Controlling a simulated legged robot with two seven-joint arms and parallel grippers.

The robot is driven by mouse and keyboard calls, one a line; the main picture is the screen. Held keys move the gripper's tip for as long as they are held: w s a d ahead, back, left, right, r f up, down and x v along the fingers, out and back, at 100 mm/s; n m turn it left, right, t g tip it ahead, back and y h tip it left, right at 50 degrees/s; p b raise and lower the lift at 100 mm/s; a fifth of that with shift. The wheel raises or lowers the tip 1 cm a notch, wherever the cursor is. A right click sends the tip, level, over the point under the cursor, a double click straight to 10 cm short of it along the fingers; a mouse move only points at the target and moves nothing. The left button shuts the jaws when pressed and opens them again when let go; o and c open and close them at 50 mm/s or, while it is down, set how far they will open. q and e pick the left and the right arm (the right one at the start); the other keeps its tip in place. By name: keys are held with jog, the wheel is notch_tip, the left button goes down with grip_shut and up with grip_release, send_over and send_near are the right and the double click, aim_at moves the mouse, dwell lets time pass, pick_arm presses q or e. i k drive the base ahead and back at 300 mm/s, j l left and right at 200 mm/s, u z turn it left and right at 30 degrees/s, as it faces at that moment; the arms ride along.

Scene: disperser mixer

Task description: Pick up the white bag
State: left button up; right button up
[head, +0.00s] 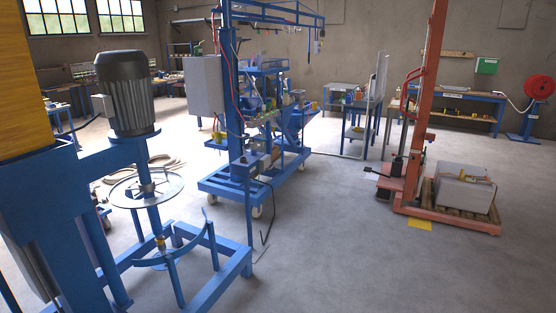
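A pale grey-white, block-shaped load (462,193) sits on a low wooden pallet (484,217) at the right. Its shape is boxy, and I cannot tell whether it is the white bag. A small yellowish-orange item (478,179) lies on top of it. No other clear white bag shows in the head view. Neither of my grippers is in view, so I cannot see what they hold.
An orange lifting machine (428,130) stands beside the pallet. The blue disperser mixer (128,95) with its motor and wheel fills the left foreground. A blue wheeled frame (235,185) stands in the centre. Grey floor (365,265) is open at the front right.

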aim_at(263, 57)
jog(key=i+z, duration=0.3)
jog(key=i, duration=4.55)
jog(key=l, duration=0.1)
